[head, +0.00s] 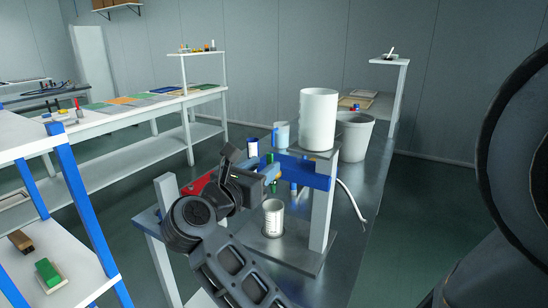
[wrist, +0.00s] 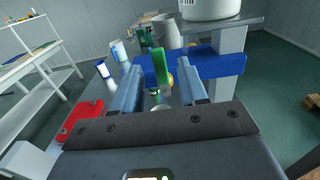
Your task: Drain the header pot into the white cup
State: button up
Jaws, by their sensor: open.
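The header pot (head: 318,120) is a white cylinder on a raised stand at the centre; its lower part shows at the top of the wrist view (wrist: 210,8). The white cup (head: 273,218), with dark markings, stands upright on the metal base below the blue crossbar. A green upright handle (wrist: 159,66) shows in front of the crossbar, with a bit of yellow behind it. My gripper (wrist: 156,72) is open, its two fingers on either side of the green handle; contact cannot be told. In the head view my gripper (head: 274,174) is at the crossbar, above the cup.
The blue crossbar (head: 310,172) joins the stand's post (head: 322,215). A blue-and-white container (head: 253,147) and a pale blue cup (head: 281,134) stand behind my gripper. A red piece (wrist: 83,122) lies at left. A hose (head: 352,202) hangs at right. A grey bin (head: 355,137) stands behind.

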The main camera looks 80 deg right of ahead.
aim_at(269, 162)
jog(key=p+x, duration=0.1)
jog(key=x, duration=0.4)
jog(key=shift+d, duration=0.35)
grip_shut()
